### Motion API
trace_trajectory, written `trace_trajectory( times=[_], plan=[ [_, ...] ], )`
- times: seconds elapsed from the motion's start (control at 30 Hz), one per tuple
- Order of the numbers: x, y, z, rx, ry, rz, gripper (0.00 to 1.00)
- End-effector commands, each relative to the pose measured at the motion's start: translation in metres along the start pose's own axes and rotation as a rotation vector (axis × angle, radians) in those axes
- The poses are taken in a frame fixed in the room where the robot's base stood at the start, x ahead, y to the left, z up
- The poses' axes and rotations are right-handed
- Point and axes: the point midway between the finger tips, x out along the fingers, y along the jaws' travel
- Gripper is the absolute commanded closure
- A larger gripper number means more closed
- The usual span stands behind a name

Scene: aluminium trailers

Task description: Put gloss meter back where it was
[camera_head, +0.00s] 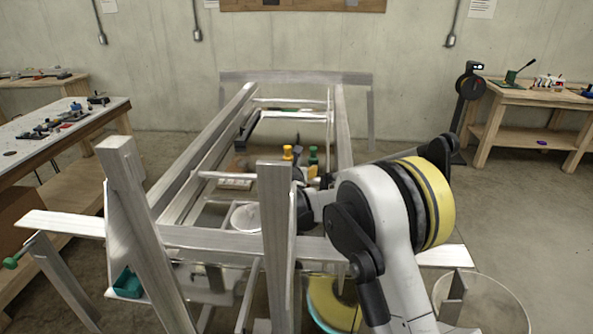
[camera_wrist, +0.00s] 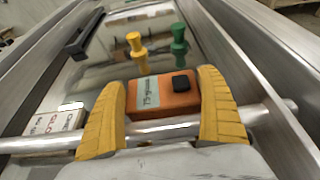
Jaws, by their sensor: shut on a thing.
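The gloss meter (camera_wrist: 163,97) is an orange box with a pale green display and a black button. In the wrist view it sits between the two yellow fingers of my gripper (camera_wrist: 170,108), which is shut on it. A round metal crossbar (camera_wrist: 165,130) runs across in front of the meter, close to the fingers; I cannot tell whether they touch. In the head view my arm reaches into the trailer frame, and an upright post hides most of the gripper. A white box (camera_wrist: 55,130) with red lettering lies left of the gripper.
A yellow bottle-like object (camera_wrist: 137,52) and a green one (camera_wrist: 179,45) stand just beyond the meter. A black bar (camera_wrist: 84,35) lies farther left. A white round container (camera_head: 246,217) sits inside.

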Motion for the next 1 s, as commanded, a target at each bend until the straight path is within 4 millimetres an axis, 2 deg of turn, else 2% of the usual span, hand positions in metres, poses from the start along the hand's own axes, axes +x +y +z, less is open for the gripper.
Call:
trace_trajectory(
  times=[0.4,0.77,0.8,1.0],
  plan=[
    [0.004,-0.001,-0.015,0.001,0.008,-0.004,0.53],
    [0.005,0.0,-0.017,0.001,0.009,-0.002,0.53],
    [0.006,0.001,-0.017,0.001,0.009,-0.002,0.02],
    [0.006,0.001,-0.018,0.0,0.009,-0.001,0.0]
  ],
)
